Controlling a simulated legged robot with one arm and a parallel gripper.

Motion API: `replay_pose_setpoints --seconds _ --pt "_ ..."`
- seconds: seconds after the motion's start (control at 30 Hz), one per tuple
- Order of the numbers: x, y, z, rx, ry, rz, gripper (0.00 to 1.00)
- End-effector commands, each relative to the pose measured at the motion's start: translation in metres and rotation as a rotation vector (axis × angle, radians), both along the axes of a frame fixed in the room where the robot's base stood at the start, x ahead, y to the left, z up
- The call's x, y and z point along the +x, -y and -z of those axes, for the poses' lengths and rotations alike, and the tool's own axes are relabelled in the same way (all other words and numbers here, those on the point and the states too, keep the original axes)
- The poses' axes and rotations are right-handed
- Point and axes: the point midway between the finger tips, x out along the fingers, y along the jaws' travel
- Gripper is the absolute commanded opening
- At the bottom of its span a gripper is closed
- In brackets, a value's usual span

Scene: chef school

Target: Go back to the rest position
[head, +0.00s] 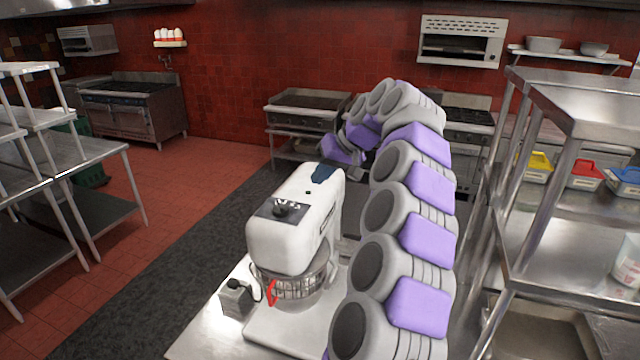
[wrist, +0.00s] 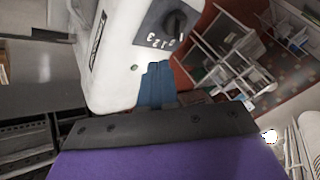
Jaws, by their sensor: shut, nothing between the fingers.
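My gripper (head: 318,178) has dark blue fingers that lie together, shut and empty. In the head view they overlap the top rear of a white stand mixer (head: 276,232). In the wrist view my gripper (wrist: 155,72) points at the white body of the mixer (wrist: 115,55), close to its black control knob. I cannot tell whether the fingers touch it. My arm rises at the right of the mixer, bends over at the top and comes down behind it.
The mixer stands on a steel table (head: 215,325) beside a small grey box (head: 236,298). A steel shelf rack (head: 545,230) with colored bins stands close at the right. Steel tables (head: 95,160) stand at the left. A dark floor mat (head: 180,260) lies clear between.

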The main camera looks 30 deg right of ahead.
Motion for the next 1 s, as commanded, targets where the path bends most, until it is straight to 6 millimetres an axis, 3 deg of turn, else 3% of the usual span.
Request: replay_pose_setpoints --seconds 0.3,0.43,0.57,0.67,0.8,1.0 --pt "-0.005 0.023 -0.003 0.012 0.001 0.005 0.0" --pt "-0.005 0.013 -0.001 0.016 -0.004 -0.01 0.0" --pt "-0.009 -0.026 0.004 0.026 -0.022 -0.064 0.0" --pt "-0.017 -0.07 0.011 0.024 -0.044 -0.12 0.0" --pt "-0.036 -0.127 0.026 0.017 -0.092 -0.196 0.0" --pt "-0.074 -0.18 0.054 -0.008 -0.161 -0.283 0.0"
